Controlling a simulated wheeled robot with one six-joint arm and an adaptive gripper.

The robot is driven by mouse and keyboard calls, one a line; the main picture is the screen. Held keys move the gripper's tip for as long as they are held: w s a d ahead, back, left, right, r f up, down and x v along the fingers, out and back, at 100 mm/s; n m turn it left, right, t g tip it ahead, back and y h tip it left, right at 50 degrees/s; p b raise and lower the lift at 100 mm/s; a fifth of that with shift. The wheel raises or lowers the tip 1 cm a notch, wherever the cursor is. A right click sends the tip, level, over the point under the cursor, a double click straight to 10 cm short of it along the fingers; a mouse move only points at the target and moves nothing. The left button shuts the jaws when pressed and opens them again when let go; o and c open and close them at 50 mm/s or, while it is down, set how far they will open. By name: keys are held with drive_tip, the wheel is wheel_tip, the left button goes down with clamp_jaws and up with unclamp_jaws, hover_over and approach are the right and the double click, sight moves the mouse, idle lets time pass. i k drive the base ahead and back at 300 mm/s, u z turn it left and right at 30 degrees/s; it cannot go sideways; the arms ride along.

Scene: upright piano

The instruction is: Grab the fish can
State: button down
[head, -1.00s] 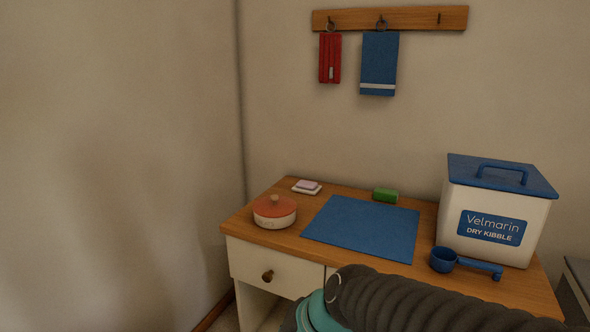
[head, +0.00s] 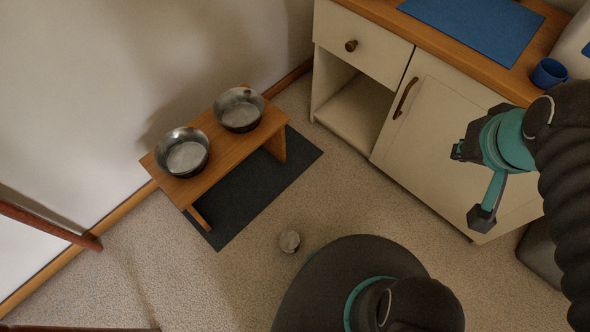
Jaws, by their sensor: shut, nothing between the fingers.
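A small round, pale grey can-like thing (head: 290,241) stands on the carpet in the lower middle of the head view. It is close to the dark rounded top of my own base. No label or fish picture can be read on it, so I cannot tell that it is the fish can. My gripper (head: 474,188) is at the right, in front of the white cabinet door. It is shut and empty, up and to the right of the round thing and well apart from it.
A low wooden stand (head: 222,150) with two metal bowls (head: 183,152) (head: 239,109) sits on a dark mat (head: 252,199) along the wall. A white cabinet (head: 421,133) with an open cubby is at the upper right. Carpet between mat and cabinet is clear.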

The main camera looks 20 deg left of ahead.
sight(289, 238)
drive_tip(key=u, duration=0.55)
drive_tip(key=k, duration=1.25)
drive_tip(key=u, duration=0.35)
drive_tip(key=i, duration=0.75)
drive_tip(key=u, duration=3.1)
drive_tip(key=k, duration=1)
drive_tip(key=z, duration=0.8)
